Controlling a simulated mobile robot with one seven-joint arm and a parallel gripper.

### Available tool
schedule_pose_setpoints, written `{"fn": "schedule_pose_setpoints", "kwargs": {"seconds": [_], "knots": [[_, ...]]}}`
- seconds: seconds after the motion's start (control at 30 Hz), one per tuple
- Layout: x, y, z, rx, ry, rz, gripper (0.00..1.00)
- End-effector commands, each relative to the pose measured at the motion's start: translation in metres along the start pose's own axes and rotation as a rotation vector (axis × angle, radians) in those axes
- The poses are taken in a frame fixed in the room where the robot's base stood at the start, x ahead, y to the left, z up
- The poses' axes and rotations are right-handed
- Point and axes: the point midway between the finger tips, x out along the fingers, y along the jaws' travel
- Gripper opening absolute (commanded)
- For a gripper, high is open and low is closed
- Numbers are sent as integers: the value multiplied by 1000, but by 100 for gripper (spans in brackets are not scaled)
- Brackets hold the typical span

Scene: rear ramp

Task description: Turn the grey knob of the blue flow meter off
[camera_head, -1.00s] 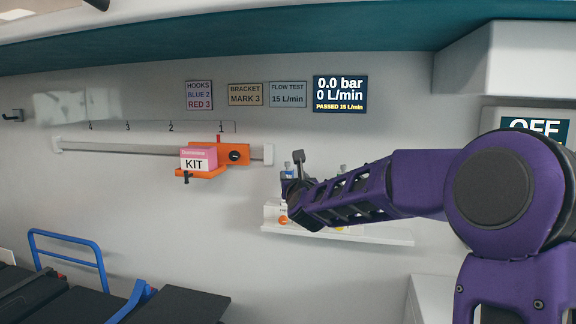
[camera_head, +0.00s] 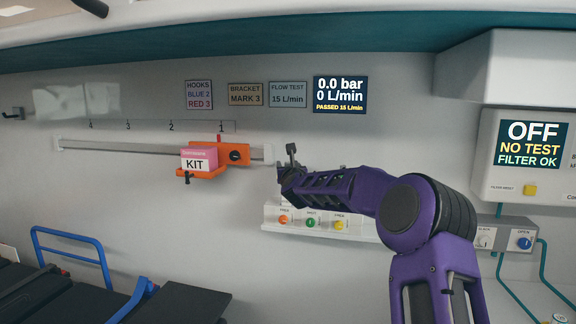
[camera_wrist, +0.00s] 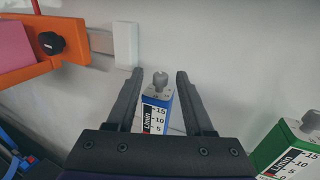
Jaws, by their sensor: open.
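The blue flow meter (camera_wrist: 157,112) shows in the wrist view, with a white scale marked 15, 10, 5. Its grey knob (camera_wrist: 161,83) stands on top. My gripper (camera_wrist: 160,74) is open, with one finger on each side of the knob in the picture. Gaps show between knob and fingers; I cannot tell how far they reach along it. In the head view my gripper (camera_head: 288,162) is above the left end of the white shelf and hides the blue meter. A display (camera_head: 340,94) reads 0.0 bar, 0 L/min, passed 15 L/min.
A green flow meter (camera_wrist: 290,152) stands to the right. An orange bracket (camera_head: 235,154) with a pink kit (camera_head: 198,159) sits on the wall rail to the left. The white shelf (camera_head: 300,228) has coloured outlets. A panel (camera_head: 530,144) reading OFF is at right.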

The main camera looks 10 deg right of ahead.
Motion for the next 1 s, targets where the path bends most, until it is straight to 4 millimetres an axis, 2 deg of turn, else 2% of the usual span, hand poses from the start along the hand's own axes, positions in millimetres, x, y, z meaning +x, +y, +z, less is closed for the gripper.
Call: {"fn": "schedule_pose_setpoints", "kwargs": {"seconds": [0.17, 0.47, 1.0], "knots": [[0, 0, 0, 0, 0, 0, 52], [0, 0, 0, 0, 0, 0, 0], [0, -3, -5, 1, -2, 40, 0]]}}
